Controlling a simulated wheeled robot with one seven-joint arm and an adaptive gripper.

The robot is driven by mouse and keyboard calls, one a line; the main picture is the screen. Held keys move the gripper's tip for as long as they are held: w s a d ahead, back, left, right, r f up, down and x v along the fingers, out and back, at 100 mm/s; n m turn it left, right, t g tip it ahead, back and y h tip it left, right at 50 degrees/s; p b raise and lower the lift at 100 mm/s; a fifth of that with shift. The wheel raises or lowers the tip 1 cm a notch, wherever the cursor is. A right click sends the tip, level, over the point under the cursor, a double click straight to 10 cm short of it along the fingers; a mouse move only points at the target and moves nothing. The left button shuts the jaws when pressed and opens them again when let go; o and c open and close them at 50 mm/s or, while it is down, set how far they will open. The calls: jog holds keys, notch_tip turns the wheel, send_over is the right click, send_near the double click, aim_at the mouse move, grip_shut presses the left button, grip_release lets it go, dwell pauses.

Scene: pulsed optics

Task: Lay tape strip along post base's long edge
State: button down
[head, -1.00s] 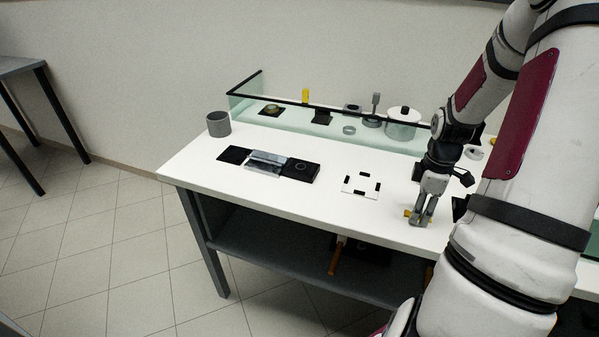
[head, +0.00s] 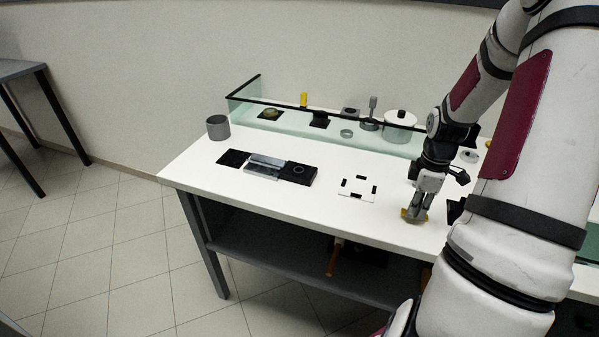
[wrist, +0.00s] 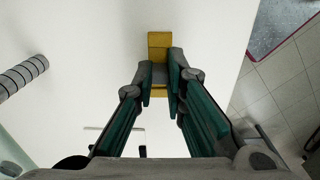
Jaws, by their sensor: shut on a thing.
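A yellow strip (wrist: 159,40), which I take for the tape strip, is between the two fingers of my gripper (wrist: 160,76). A grey part sits between the fingertips, with yellow showing beyond and below it. In the head view, the strip (head: 407,214) shows at the fingertips of my gripper (head: 417,213), low over the white table's right part; I cannot tell if it touches the top. I cannot tell surely which thing is the post base. A white square plate with several black marks (head: 357,197) lies left of my gripper, apart from it.
A black block with a ring (head: 298,172), a glossy plate (head: 264,165) and a black square (head: 233,157) lie in a row further left on the white table (head: 330,215). A grey cup (head: 218,127) stands at the far-left corner. A low glass-fronted area with several items lines the back.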

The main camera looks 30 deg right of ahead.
jog(key=shift+r+p, duration=2.05)
jog(key=shift+r, duration=0.2)
jog(key=shift+w, duration=0.1)
